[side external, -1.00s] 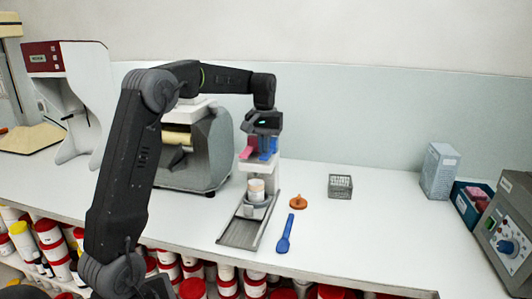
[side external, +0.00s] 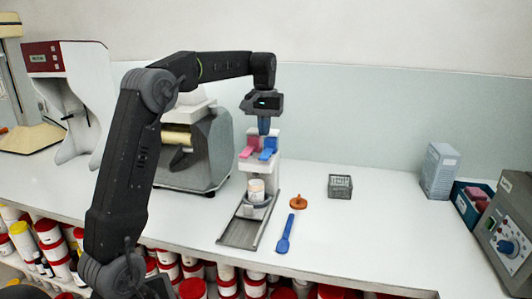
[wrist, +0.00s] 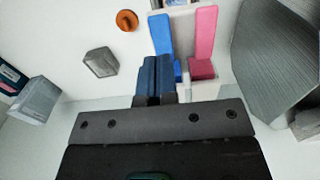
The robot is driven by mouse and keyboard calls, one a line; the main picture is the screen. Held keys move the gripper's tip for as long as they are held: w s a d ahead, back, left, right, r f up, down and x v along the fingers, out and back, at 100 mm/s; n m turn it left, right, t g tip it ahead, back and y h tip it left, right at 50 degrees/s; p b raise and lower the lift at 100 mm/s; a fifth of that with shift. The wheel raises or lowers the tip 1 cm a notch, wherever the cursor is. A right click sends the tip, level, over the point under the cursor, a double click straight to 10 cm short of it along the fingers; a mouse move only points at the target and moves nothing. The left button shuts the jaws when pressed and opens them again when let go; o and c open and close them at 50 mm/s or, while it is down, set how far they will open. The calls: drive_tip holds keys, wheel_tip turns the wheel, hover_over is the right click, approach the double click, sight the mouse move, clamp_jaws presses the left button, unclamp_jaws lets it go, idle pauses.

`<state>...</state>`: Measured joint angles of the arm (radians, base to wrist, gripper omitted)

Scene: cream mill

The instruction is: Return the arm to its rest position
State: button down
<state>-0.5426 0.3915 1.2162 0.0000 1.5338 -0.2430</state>
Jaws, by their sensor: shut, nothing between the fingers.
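My gripper (side external: 264,126) is shut and empty. It hangs above the small dispenser stand, with its blue fingertips pointing down. In the wrist view my gripper (wrist: 156,72) shows its two fingers pressed together. Below it, the stand carries a pink lever (side external: 248,152) and a blue lever (side external: 267,153). The pink lever (wrist: 204,38) and blue lever (wrist: 162,36) also show in the wrist view. My fingers are just above the levers and look apart from them. A white jar (side external: 256,190) stands on the grey sliding tray (side external: 238,234) under the levers.
A blue spatula (side external: 285,234), an orange knob-like piece (side external: 298,202) and a grey wire-like box (side external: 340,187) lie to the right. The grey mill (side external: 213,150) stands close on the left. A grey carton (side external: 440,170) and control box (side external: 508,235) are far right.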

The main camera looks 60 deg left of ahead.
idle(0.3)
drive_tip(key=s+d+r+m+t, duration=0.1)
drive_tip(key=s+d+m, duration=0.1)
drive_tip(key=s+d, duration=0.35)
drive_tip(key=s+d+r+m+t, duration=0.1)
drive_tip(key=s+d+m, duration=0.15)
drive_tip(key=d, duration=0.65)
drive_tip(key=s+d+f+m+t, duration=0.1)
drive_tip(key=s+d+f+m, duration=0.1)
drive_tip(key=s+d+f, duration=0.2)
drive_tip(key=s+d+f+m+t, duration=0.2)
drive_tip(key=s+d, duration=0.4)
drive_tip(key=s, duration=0.4)
drive_tip(key=shift+s+d+f+t, duration=0.2)
drive_tip(key=shift+d+f+t, duration=0.1)
drive_tip(key=shift+f, duration=0.55)
